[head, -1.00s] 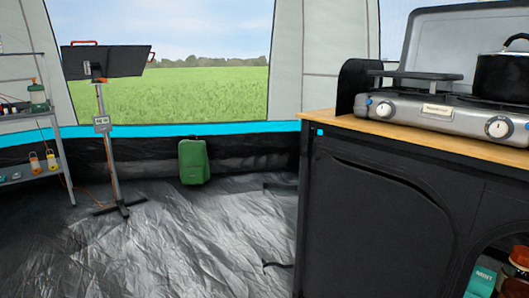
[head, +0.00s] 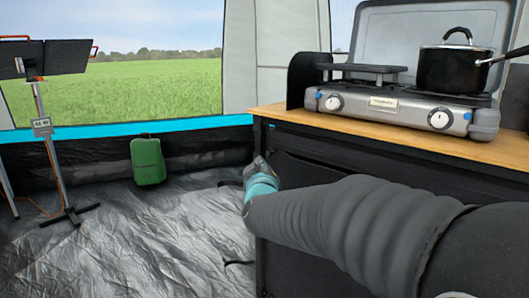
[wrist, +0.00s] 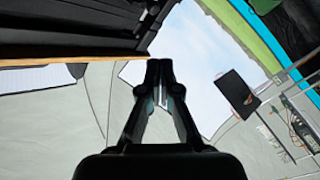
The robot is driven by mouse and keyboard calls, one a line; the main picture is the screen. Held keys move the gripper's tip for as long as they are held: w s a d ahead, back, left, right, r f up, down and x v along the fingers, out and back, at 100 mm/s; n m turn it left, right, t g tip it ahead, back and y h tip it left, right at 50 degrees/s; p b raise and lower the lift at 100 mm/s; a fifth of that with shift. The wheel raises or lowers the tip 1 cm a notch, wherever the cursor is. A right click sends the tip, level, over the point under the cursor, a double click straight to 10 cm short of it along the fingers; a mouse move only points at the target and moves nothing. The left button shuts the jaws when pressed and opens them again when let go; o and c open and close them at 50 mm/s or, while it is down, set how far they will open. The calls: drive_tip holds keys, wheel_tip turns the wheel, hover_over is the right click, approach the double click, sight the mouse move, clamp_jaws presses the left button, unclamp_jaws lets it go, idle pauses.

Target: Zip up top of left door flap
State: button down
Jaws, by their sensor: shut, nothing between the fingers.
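The black fabric kitchen cabinet stands at the right in the head view. Its left door flap (head: 310,168) shows only in its upper part, with a curved seam near the top; my arm hides most of the rest. No zip pull can be made out. My arm reaches in from the lower right, its teal wrist at the cabinet's left front edge. My gripper (wrist: 159,68) shows in the wrist view with its fingers together and empty. The black cabinet (wrist: 60,25) lies at the upper left of that view, apart from the fingertips. The fingers cannot be made out in the head view.
A wooden worktop (head: 400,135) carries a camping stove (head: 385,104) and a black pot (head: 455,68). A green container (head: 147,161) stands by the tent wall. A black panel on a stand (head: 48,58) is at the left. The silvery floor (head: 150,235) between them is clear.

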sight(270, 153)
drive_tip(key=w+f+t+h, duration=0.1)
drive_tip(key=w+t+h, duration=0.1)
drive_tip(key=w, duration=0.9)
drive_tip(key=shift+w+a+h+b, duration=0.25)
drive_tip(key=shift+h+b, duration=0.1)
drive_tip(key=shift+h, duration=0.25)
drive_tip(key=shift+d, duration=0.1)
